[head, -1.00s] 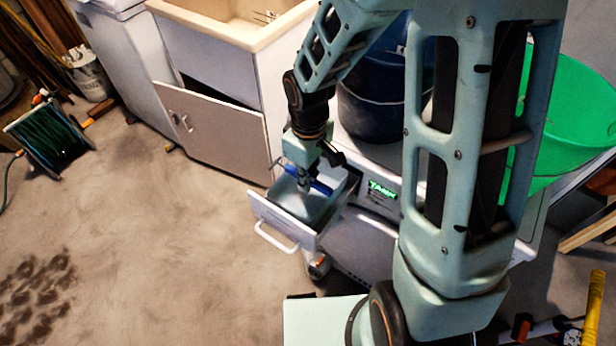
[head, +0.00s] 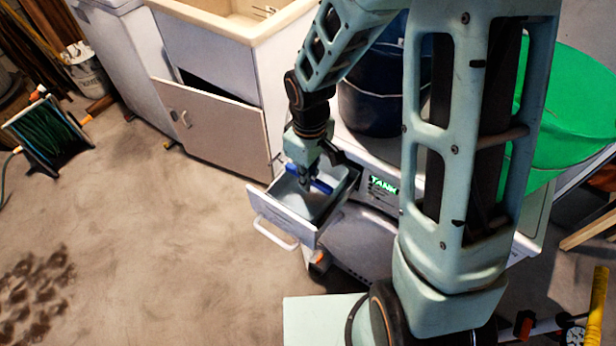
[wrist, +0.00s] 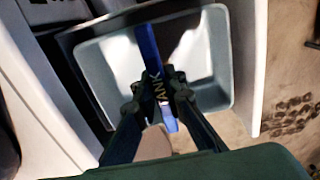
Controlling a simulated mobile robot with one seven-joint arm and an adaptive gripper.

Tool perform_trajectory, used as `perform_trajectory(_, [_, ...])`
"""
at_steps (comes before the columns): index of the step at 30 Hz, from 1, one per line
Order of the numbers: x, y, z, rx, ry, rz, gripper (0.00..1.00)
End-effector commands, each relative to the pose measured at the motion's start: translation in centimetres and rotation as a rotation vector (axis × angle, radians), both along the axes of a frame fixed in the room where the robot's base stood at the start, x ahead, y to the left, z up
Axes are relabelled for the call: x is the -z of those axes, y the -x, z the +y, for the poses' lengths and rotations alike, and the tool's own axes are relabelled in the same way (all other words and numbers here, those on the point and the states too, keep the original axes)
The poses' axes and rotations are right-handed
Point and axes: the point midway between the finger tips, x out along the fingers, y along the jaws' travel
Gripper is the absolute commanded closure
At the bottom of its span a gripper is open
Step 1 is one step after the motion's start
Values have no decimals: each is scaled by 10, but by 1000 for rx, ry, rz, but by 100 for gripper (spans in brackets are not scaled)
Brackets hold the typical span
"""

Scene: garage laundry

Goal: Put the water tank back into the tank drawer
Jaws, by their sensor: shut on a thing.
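The water tank (head: 312,207) is a pale, open-topped box with a blue handle (head: 322,187) across it. It sits inside the outline of the open tank drawer (head: 283,217), below the lit TANK panel (head: 383,186). Whether it rests on the drawer floor I cannot tell. My gripper (head: 307,184) points down over the tank. In the wrist view my gripper (wrist: 160,92) is shut on the blue handle (wrist: 150,55), with the tank (wrist: 205,60) below. A dark gap shows between the tank and the drawer wall (wrist: 258,60).
A dark blue bucket (head: 370,105) and a green basin (head: 575,110) stand on top of the machine. A sink cabinet (head: 215,120) with its door ajar is to the left. A hose reel (head: 48,135) is at far left. The floor before the drawer is clear.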

Motion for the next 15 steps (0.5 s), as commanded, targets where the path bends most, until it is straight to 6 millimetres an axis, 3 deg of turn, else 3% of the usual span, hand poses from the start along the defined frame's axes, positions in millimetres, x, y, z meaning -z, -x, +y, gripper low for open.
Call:
perform_trajectory(13, [3, -2, -2, 1, 0, 0, 100])
perform_trajectory(14, [3, -2, -2, 1, 0, 0, 87])
perform_trajectory(15, [3, -2, -2, 1, 0, 0, 82])
